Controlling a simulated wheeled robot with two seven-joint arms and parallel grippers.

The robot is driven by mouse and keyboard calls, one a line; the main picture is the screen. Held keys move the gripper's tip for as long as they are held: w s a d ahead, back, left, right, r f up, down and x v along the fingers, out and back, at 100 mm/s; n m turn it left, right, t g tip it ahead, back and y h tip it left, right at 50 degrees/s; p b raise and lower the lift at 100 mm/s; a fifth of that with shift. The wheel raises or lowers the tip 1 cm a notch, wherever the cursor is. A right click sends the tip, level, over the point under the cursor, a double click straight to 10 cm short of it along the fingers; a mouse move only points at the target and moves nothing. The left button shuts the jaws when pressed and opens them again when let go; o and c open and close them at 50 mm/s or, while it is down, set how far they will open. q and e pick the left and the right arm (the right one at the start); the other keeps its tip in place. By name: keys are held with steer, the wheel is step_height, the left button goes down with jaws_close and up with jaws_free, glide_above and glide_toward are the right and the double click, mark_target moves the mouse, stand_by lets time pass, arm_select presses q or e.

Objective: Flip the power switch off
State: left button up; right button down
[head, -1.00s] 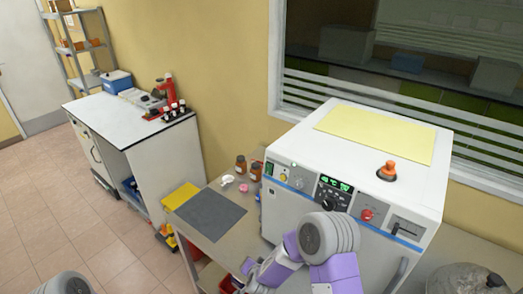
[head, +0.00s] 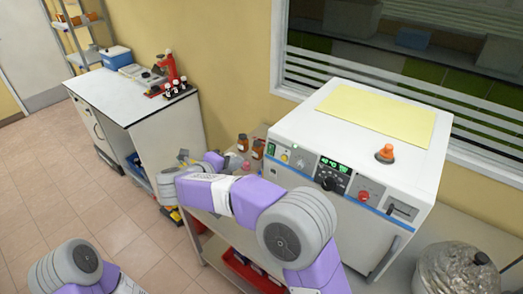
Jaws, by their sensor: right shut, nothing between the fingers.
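The white machine (head: 365,100) stands on the bench at right. Its front panel carries a green-lit display (head: 334,165), a black dial (head: 328,184), a red knob (head: 363,196), small yellow and green controls (head: 284,158) at its left end and a dark handle-like part (head: 402,209) at its right end. I cannot tell which is the power switch or its position. My right arm crosses in front of the machine's lower left. My right gripper (head: 184,156) is small at the arm's far end, left of the machine, shut and empty, touching none of the controls. My left gripper is outside the view.
Brown bottles (head: 257,148) and a pink item (head: 246,165) stand left of the machine, close to my right arm. A foil-like round container (head: 455,270) is at lower right. An orange-topped part (head: 385,153) sits on the machine.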

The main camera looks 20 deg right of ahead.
steer(key=p, duration=0.2)
glide_toward(269, 146)
steer(key=x, duration=0.2)
steer(key=f+x, duration=0.1)
steer(key=x, duration=0.2)
steer(key=shift+w+d+f, duration=0.1)
steer(key=shift+w+d, duration=0.35)
steer(key=shift+d, duration=0.1)
steer(key=shift+w+d, duration=0.2)
steer(key=shift+d, duration=0.1)
steer(key=shift+p, duration=0.35)
steer(key=shift+r+p, duration=0.6)
steer(key=shift+r, duration=0.3)
